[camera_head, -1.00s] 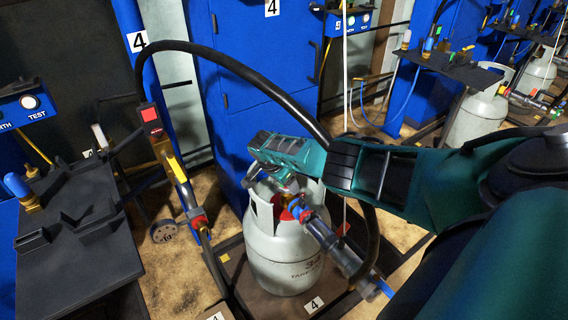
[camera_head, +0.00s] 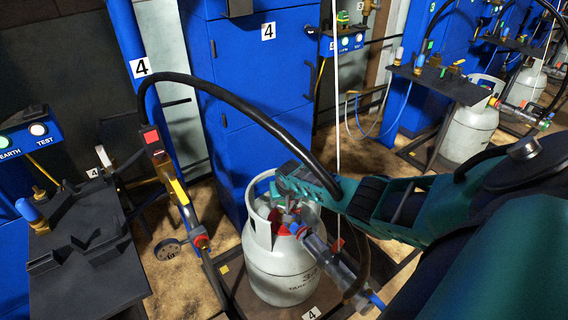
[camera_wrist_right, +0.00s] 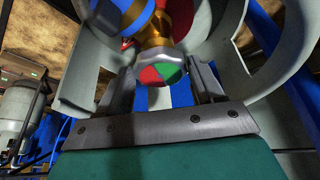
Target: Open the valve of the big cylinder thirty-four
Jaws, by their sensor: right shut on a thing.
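The big grey cylinder (camera_head: 275,270) stands upright on a low platform, with the dark marking on its front partly readable, seemingly 34. My right gripper (camera_head: 290,212) reaches in over its collar from the right. In the right wrist view, the valve knob (camera_wrist_right: 163,76), round with red and green sectors, sits between the two fingers of my right gripper (camera_wrist_right: 167,88), which is shut on it. A brass and metal fitting (camera_wrist_right: 160,32) lies behind the knob. In the head view my gripper mostly hides the knob. My left gripper is in no view.
A hose connector (camera_head: 325,258) leaves the valve at lower right. A black hose (camera_head: 230,97) arches above, passing by my right arm. A dark bench (camera_head: 85,265) stands at left, a blue cabinet (camera_head: 255,110) behind. Another grey cylinder (camera_head: 470,130) stands at far right.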

